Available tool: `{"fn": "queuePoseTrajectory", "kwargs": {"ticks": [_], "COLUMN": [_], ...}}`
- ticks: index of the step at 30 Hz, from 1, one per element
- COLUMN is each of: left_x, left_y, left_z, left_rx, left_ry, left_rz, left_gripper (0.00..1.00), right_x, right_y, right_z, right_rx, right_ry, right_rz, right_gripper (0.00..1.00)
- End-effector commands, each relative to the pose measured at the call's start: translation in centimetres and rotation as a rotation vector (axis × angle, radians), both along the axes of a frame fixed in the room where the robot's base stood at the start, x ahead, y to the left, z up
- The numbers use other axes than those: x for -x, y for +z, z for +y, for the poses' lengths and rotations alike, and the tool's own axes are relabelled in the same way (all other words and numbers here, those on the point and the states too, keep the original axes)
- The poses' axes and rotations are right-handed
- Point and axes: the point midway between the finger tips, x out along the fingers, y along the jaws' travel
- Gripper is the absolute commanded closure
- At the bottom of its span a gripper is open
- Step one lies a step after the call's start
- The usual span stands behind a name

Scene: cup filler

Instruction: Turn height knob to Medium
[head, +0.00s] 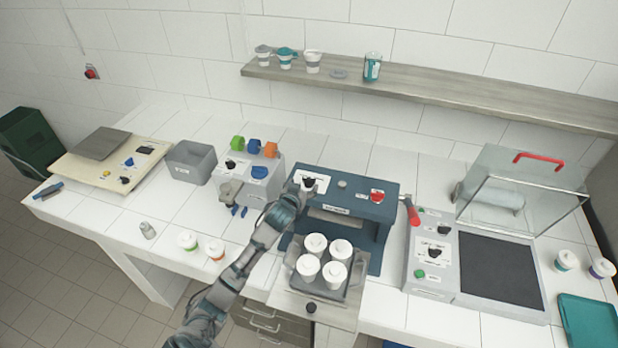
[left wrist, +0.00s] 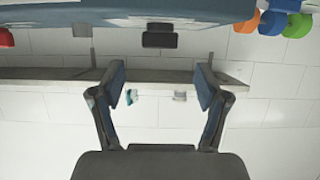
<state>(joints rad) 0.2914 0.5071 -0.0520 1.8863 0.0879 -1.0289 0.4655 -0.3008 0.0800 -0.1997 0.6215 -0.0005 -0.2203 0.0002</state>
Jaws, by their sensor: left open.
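A black knob with a white label plate sits at the left of the top panel of the blue machine (head: 349,184); the label is too small to read. In the left wrist view, the black knob (left wrist: 160,37) shows beyond and between the fingertips, apart from them. My left gripper (head: 303,183) is at this knob in the head view and partly hides it. In the left wrist view, my left gripper (left wrist: 160,75) is open with nothing between its fingers. My right gripper is out of view.
The blue machine also carries a grey button (head: 342,183) and a red knob (head: 376,196). Several white lidded cups stand in a tray at its front. A red-tipped lever (head: 412,212) sticks out at its right. A grey machine with a blue knob (head: 259,172) stands left.

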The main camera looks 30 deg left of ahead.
Motion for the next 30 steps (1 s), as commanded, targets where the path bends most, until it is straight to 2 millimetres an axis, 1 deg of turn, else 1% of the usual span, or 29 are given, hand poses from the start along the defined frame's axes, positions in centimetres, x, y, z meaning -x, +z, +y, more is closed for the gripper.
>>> {"fn": "queuePoseTrajectory", "kwargs": {"ticks": [1, 3, 6, 10, 15, 24, 26, 27, 29, 30], "left_x": [-1.1, -2.5, -4.2, -5.8, -6.7, -6.9, -6.9, -6.9, -6.9, -6.9], "left_y": [-0.3, -0.9, -1.7, -2.3, -2.8, -2.9, -2.9, -3.0, -3.0, -3.0], "left_z": [0.3, 0.6, 1.0, 1.4, 1.6, 1.6, 1.6, 1.6, 1.6, 1.6], "left_rx": [0.002, 0.001, 0.002, 0.001, 0.000, 0.000, 0.000, 0.000, 0.000, 0.000], "left_ry": [0.002, 0.001, 0.002, 0.000, 0.000, -0.001, -0.001, 0.000, -0.001, 0.000], "left_rz": [0.002, 0.001, 0.001, 0.000, -0.001, -0.001, -0.001, -0.001, -0.001, -0.001], "left_gripper": [0.25, 0.25, 0.25, 0.25, 0.25, 0.25, 0.40, 0.50, 0.65, 0.75], "right_x": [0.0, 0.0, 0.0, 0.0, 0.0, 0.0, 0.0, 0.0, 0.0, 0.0], "right_y": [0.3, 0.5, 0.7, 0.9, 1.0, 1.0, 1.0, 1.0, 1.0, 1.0], "right_z": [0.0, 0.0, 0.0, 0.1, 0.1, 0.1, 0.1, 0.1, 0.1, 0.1], "right_rx": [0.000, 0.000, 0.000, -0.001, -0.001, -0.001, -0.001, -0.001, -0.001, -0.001], "right_ry": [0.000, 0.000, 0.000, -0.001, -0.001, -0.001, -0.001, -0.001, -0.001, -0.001], "right_rz": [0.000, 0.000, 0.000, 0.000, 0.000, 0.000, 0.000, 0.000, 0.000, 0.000], "right_gripper": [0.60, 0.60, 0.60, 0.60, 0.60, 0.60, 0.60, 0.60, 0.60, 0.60]}}
